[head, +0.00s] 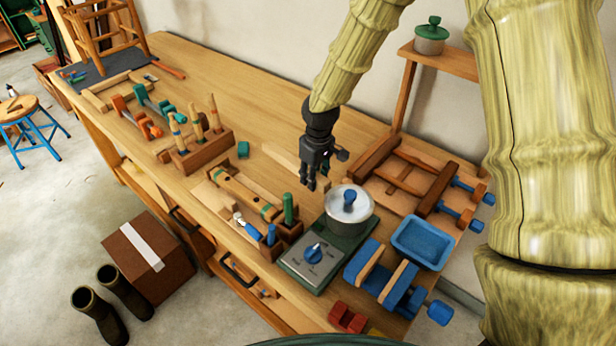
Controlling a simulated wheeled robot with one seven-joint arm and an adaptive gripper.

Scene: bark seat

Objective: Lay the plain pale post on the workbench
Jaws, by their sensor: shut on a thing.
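The plain pale post (281,158) is a light wooden bar, close in colour to the bench top. It lies roughly level at the surface of the workbench (235,90). My gripper (316,183) points down at the post's right end and is shut on it. The fingers hide that end. I cannot tell whether the post's underside touches the bench or is slightly above it.
A pot (349,207) on a green hotplate (312,262) stands just in front of my gripper. A wooden clamp frame (408,178) is to the right, with a blue tray (421,243) nearer. A tool block (203,151) stands left. The back-left bench middle is clear.

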